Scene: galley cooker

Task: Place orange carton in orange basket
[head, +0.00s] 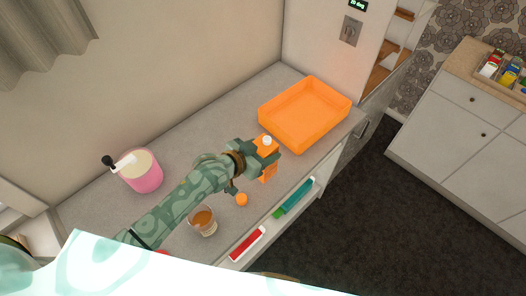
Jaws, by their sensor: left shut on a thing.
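The orange carton (268,173) with a white cap stands near the front of the grey counter, partly hidden by my gripper. My left gripper (265,158) is shut on the upper part of the carton, and its arm comes in from the lower left. The carton looks upright; I cannot tell whether it touches the counter. The orange basket (304,138) is a shallow open tray on the counter, behind and to the right of the carton. It looks empty. My right gripper is not in view.
A glass of brown liquid (203,221) and a small orange item (241,199) stand near my arm. A pink container (143,175) is at the left. The counter between carton and basket looks clear.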

